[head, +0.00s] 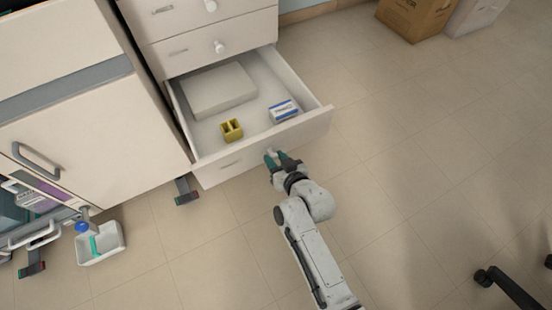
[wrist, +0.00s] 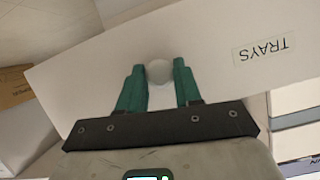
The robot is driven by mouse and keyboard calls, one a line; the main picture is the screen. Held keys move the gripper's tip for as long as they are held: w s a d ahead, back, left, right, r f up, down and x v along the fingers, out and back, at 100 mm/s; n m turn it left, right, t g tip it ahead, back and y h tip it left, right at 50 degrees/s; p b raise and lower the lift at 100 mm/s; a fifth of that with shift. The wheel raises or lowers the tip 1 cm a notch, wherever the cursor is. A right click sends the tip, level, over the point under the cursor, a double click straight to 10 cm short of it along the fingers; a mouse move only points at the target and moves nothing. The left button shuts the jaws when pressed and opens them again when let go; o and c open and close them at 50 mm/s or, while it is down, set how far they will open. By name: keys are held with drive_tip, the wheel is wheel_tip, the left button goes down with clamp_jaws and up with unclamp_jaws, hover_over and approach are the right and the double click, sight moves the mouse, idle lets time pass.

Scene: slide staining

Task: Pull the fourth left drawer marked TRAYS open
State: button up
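The drawer marked TRAYS (head: 313,122) stands well open in the head view, pulled out from the white cabinet. Its front fills much of the wrist view, with the TRAYS label (wrist: 264,50) upside down at the right. My gripper (head: 277,157) is at the middle of the drawer front. In the wrist view, my gripper's green fingers (wrist: 158,78) lie on either side of the round white knob (wrist: 158,71), which fills the gap between their tips. Inside the drawer are a pale flat box (head: 218,88), a yellow slotted block (head: 231,129) and a blue-and-white box (head: 284,110).
Drawers with white knobs (head: 219,47) above are shut. A cupboard (head: 95,140) stands left, with a small white bin (head: 100,244) below it. Cardboard boxes (head: 418,16) are at the back right. The tiled floor right of the drawer is clear; a dark chair base (head: 507,287) is lower right.

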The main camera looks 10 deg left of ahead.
drive_tip(key=o, duration=0.4)
drive_tip(key=shift+o, duration=0.2)
drive_tip(key=shift+d, duration=0.1)
drive_tip(key=p+v, duration=0.3)
drive_tip(key=v, duration=0.7)
drive_tip(key=shift+s+d+r, duration=0.2)
drive_tip(key=shift+s, duration=0.1)
drive_tip(key=s+d+r+m+g+h, duration=0.25)
drive_tip(key=s+d+g+h, duration=0.2)
drive_tip(key=s+d, duration=0.8)
drive_tip(key=s+d+r+m+g+h, duration=0.2)
drive_tip(key=s+d+m+g+h, duration=0.3)
drive_tip(key=s+d, duration=0.75)
wheel_tip(320, 180, up, 33)
drive_tip(key=n+y+p, duration=0.1)
drive_tip(key=n+p, duration=0.1)
drive_tip(key=p, duration=3)
drive_tip(key=shift+w+d+f+g, duration=0.2)
drive_tip(key=shift+d+g, duration=0.15)
drive_tip(key=shift+d, duration=0.05)
